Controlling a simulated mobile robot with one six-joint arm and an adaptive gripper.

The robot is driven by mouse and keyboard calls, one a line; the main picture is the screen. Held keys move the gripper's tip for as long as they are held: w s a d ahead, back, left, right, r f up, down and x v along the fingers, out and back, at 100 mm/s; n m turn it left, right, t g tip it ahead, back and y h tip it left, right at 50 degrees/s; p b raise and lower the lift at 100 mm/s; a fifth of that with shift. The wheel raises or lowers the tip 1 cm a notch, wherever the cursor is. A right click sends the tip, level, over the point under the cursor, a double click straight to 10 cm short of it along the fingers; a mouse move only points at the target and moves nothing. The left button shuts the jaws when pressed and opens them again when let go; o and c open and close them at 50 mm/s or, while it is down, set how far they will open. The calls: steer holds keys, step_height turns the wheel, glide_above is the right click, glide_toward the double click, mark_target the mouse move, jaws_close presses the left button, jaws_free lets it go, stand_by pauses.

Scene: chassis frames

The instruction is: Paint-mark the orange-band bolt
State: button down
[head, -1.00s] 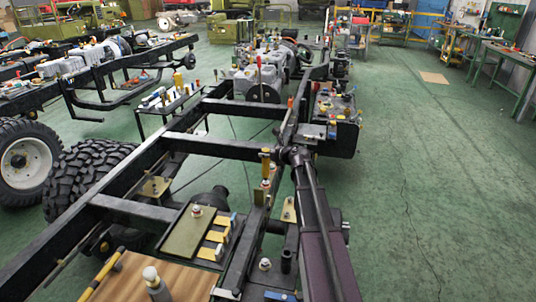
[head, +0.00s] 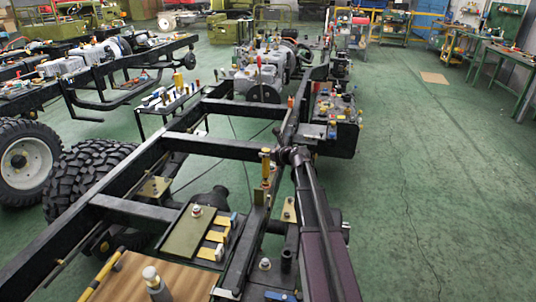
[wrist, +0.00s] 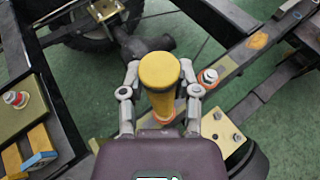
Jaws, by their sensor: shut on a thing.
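My gripper (wrist: 159,78) is shut on a yellow paint marker (wrist: 160,72), with a finger on either side of it. In the head view the marker (head: 266,158) stands about upright over the right frame rail. Orange shows low on the marker's side in the wrist view; I cannot tell whether it belongs to the marker or a bolt below. The marker's tip is hidden. A bolt with a red-orange band (wrist: 208,77) sits on the rail, right of the gripper. Another bolt with a reddish band (wrist: 16,98) sits on the olive plate at left, also in the head view (head: 196,211).
A tan bracket with bolts (wrist: 222,132) lies right of my gripper. Yellow blocks (head: 212,245) lie beside the olive plate (head: 188,234). A wooden board (head: 130,280) is at front left. Crossmember (head: 225,147) and rails surround open gaps. The green floor at right is clear.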

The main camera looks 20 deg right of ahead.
steer(key=shift+r, duration=0.15)
steer(key=shift+r+p, duration=0.7)
steer(key=shift+p, duration=0.15)
steer(key=shift+r, duration=0.2)
step_height(320, 180, up, 5)
steer(key=p, duration=0.5)
stand_by(0.6)
